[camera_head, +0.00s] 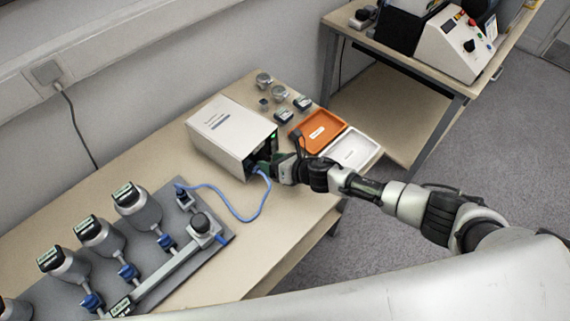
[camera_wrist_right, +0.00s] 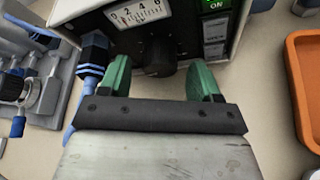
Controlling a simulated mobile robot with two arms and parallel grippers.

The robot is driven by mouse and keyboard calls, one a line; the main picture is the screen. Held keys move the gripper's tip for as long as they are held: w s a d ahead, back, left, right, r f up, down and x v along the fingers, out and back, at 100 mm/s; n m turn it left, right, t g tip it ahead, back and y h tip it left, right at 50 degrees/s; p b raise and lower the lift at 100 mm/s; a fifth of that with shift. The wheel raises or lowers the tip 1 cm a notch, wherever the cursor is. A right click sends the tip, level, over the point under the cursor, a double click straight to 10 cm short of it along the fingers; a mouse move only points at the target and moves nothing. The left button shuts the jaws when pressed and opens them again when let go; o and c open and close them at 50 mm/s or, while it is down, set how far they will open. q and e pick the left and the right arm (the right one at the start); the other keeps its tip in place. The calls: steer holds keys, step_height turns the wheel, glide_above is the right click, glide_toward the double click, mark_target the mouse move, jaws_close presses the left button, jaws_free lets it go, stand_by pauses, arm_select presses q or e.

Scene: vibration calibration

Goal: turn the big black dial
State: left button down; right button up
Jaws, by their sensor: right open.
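A white box (camera_head: 226,134) stands on the table, its dark front panel facing my right arm. In the right wrist view, a big black dial (camera_wrist_right: 162,82) sits on that panel below a white scale with numbers. In the head view, my right gripper (camera_head: 264,166) is at the box's front and the dial is hidden. My left gripper is in neither view.
A blue cable (camera_head: 243,218) loops from the box to a grey plate with several sensors (camera_head: 139,208). An orange tray (camera_head: 309,139) and a white tray (camera_head: 352,149) lie right of the box. Another instrument (camera_head: 455,46) stands on the far bench.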

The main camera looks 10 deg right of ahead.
steer(key=v, duration=1)
steer(key=shift+w, duration=0.1)
